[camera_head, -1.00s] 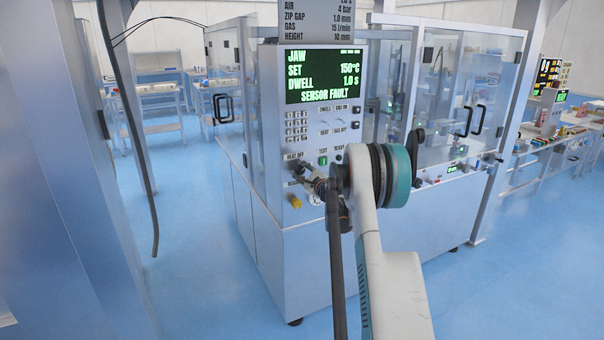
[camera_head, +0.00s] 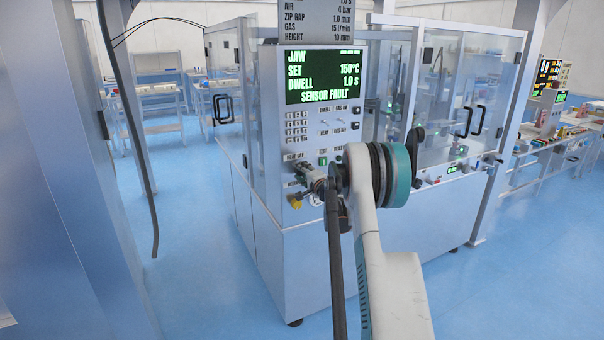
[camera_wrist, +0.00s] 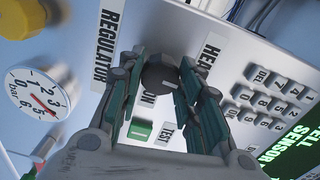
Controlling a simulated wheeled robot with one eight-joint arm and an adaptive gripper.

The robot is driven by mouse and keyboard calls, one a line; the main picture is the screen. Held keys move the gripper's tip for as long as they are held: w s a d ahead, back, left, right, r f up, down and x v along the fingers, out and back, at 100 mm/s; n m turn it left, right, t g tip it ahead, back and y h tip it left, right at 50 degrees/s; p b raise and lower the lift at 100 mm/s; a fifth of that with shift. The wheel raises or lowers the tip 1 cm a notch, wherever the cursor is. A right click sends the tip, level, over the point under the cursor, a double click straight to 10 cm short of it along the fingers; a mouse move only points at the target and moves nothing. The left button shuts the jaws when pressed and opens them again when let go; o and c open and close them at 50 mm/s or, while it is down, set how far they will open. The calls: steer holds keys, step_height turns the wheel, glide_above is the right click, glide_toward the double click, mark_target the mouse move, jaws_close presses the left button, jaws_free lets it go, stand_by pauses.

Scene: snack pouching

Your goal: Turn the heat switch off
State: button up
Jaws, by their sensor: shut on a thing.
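The heat switch (camera_wrist: 160,80) is a dark round knob on the light metal panel, with a part-hidden HEAT label and an ON label beside it in the wrist view. My gripper (camera_wrist: 159,72) is shut on the knob, one teal-padded finger on each side. In the head view my gripper (camera_head: 303,178) is at the panel just below the HEAT OFF label (camera_head: 293,156). The knob itself is hidden there by the gripper. I cannot tell from the knob which position it points to.
A green TEST button (camera_wrist: 139,130) is close to the fingers. A keypad (camera_wrist: 268,100), a pressure gauge (camera_wrist: 37,93) and a yellow regulator knob (camera_wrist: 38,20) flank the switch. The screen (camera_head: 325,75) reads SENSOR FAULT. Blue floor lies open to the left.

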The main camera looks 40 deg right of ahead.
steer(key=shift+n, duration=0.5)
steer(key=o, duration=1.1)
steer(key=shift+c, duration=0.2)
steer(key=v, duration=1.2)
steer(key=shift+a, duration=0.1)
